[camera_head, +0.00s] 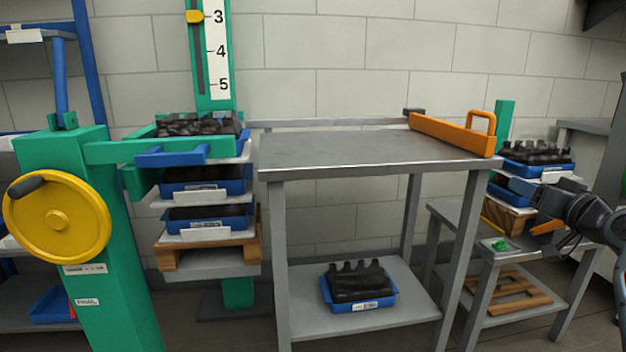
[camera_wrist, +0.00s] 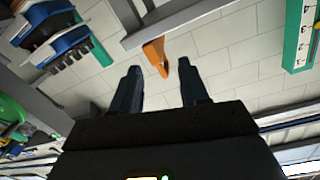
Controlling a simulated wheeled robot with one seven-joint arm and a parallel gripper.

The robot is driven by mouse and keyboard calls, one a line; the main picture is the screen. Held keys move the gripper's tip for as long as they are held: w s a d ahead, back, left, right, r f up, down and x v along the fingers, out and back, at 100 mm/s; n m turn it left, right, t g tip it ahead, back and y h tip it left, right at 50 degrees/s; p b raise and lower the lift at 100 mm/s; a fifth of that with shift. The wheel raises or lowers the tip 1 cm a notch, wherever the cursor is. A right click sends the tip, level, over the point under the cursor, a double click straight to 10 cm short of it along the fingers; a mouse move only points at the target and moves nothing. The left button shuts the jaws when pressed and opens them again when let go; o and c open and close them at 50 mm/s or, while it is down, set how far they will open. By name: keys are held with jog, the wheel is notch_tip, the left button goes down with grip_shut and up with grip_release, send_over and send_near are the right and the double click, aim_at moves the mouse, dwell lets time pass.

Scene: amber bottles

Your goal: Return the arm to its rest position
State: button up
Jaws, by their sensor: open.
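My arm (camera_head: 592,216) shows at the right edge of the head view, in front of the small grey bench and its stacked blue trays. In the wrist view my gripper (camera_wrist: 158,68) has its two dark fingers spread apart. Nothing is held between them. An orange piece (camera_wrist: 155,58) shows beyond the fingers, apart from them, against the pale block wall. No amber bottles can be made out.
A grey table (camera_head: 370,152) stands in the middle, its top bare except for an orange handled bar (camera_head: 452,134) at the right edge. A green stand with a yellow handwheel (camera_head: 57,216) is left. A loaded blue tray (camera_head: 358,302) sits on the lower shelf.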

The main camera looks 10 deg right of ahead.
jog(key=s+a+f+m+g+h, duration=0.1)
jog(key=s+a+f, duration=0.55)
jog(key=f, duration=0.35)
jog(key=s+a+f+m+g, duration=0.1)
jog(key=s+a+f, duration=0.4)
jog(key=a+f, duration=0.35)
jog(key=s+a+f+n, duration=0.1)
jog(key=s+a+f, duration=0.4)
jog(key=s, duration=0.4)
jog(key=s+a+f, duration=0.3)
jog(key=s+a, duration=0.3)
jog(key=s, duration=0.4)
jog(key=s+a+r+n+y, duration=0.1)
jog(key=s+a+r+n, duration=0.3)
jog(key=s, duration=0.7)
jog(key=s+a+r+y, duration=0.15)
jog(key=s+r, duration=0.35)
jog(key=s, duration=0.6)
notch_tip(320, 180, up, 18)
jog(key=p, duration=1.7)
jog(key=shift+a+f+n+g, duration=0.15)
jog(key=shift+a+n+g, duration=0.15)
jog(key=shift+a+g, duration=0.1)
